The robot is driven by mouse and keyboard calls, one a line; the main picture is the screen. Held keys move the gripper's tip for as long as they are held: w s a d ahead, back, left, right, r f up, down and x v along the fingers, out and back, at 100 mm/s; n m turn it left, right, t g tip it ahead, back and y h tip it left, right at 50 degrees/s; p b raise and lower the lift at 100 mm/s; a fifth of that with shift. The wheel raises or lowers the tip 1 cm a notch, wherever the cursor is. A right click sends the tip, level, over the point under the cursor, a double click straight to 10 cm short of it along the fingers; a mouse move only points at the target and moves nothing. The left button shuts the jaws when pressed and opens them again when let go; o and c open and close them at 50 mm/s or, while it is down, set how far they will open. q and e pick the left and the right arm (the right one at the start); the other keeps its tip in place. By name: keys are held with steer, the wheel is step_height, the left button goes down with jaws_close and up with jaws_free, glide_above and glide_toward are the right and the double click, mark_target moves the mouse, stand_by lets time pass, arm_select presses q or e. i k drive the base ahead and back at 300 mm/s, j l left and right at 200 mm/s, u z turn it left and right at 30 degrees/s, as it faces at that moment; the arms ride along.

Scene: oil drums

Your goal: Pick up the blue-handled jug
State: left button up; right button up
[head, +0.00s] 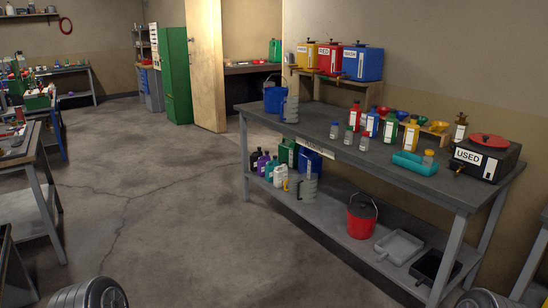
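A grey metal jug (291,109) stands upright at the far left end of the workbench top. A blue bucket (272,103) is right behind it, so I cannot tell whether blue beside the jug is its handle. A second grey jug (308,188) stands on the lower shelf, with a dark handle on its left side. Neither of my grippers is in view. Only rounded grey parts of mine show at the bottom left and bottom right edges.
The workbench (335,125) also carries several bottles, a teal tray (415,167) and a black USED container (486,157). A red bucket (361,219) and bottles stand on the lower shelf. Another bench (22,150) is at left. The concrete floor (165,215) between is clear.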

mark_target(291, 104)
steer(key=i+j, duration=0.1)
steer(key=i, duration=0.4)
steer(key=i+j, duration=0.1)
steer(key=i, duration=0.45)
steer(key=i+j+z, duration=0.1)
steer(key=i, duration=0.4)
steer(key=i+j, duration=0.1)
steer(key=i, duration=0.45)
steer(key=i+j+z, duration=0.2)
steer(key=i+z, duration=0.15)
steer(key=i+j+z, duration=0.35)
steer(key=i, duration=0.15)
steer(key=i+j+z, duration=0.35)
